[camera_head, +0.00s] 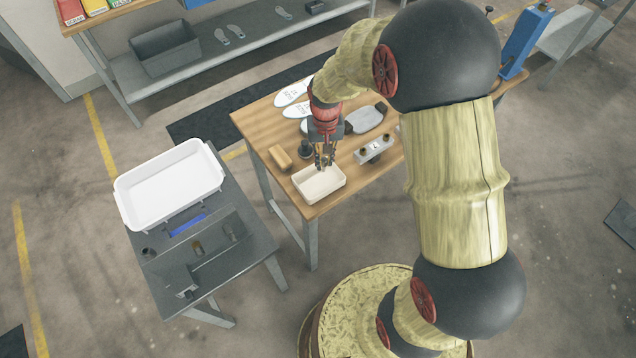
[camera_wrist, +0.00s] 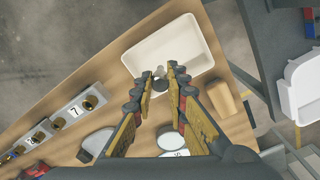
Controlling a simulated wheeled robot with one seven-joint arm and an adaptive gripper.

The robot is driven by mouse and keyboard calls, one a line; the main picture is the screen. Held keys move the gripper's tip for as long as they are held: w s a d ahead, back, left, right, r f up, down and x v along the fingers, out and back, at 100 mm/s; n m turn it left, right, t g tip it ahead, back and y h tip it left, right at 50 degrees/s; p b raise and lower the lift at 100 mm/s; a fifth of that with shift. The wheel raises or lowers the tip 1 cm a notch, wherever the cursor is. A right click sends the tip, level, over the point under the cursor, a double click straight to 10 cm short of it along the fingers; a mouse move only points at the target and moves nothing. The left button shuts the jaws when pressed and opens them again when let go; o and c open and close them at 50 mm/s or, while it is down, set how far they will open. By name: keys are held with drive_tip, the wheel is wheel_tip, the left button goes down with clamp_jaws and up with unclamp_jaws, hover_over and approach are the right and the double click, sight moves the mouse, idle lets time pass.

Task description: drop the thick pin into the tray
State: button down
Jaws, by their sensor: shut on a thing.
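My gripper (camera_head: 324,162) is shut on the thick pin, low over the near part of the table. In the wrist view a small grey, dark-ended piece, the thick pin (camera_wrist: 160,84), shows between the fingertips of my gripper (camera_wrist: 159,73); the fingers hide part of it. The tray (camera_head: 336,193) is a small, shallow cream box at the table's near corner. It also shows in the wrist view (camera_wrist: 204,60), just beyond the fingertips. The fingertips appear over its back edge; their exact height above it I cannot tell.
A tan block (camera_head: 281,157) and a dark round piece (camera_head: 305,150) stand left of my gripper. A numbered metal block (camera_head: 375,150) with holes is at right. White insoles (camera_head: 293,93) lie behind. A large white tub (camera_head: 170,187) sits on the dark bench.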

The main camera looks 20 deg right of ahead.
drive_tip(key=shift+d+f, duration=0.15)
drive_tip(key=shift+f, duration=0.4)
wheel_tip(320, 180, down, 4)
drive_tip(key=b, duration=0.3)
drive_tip(key=shift+f+b, duration=0.15)
drive_tip(key=shift+b, duration=0.2)
drive_tip(key=c, duration=1.7)
unclamp_jaws()
wheel_tip(320, 180, up, 12)
drive_tip(key=shift+r, duration=0.1)
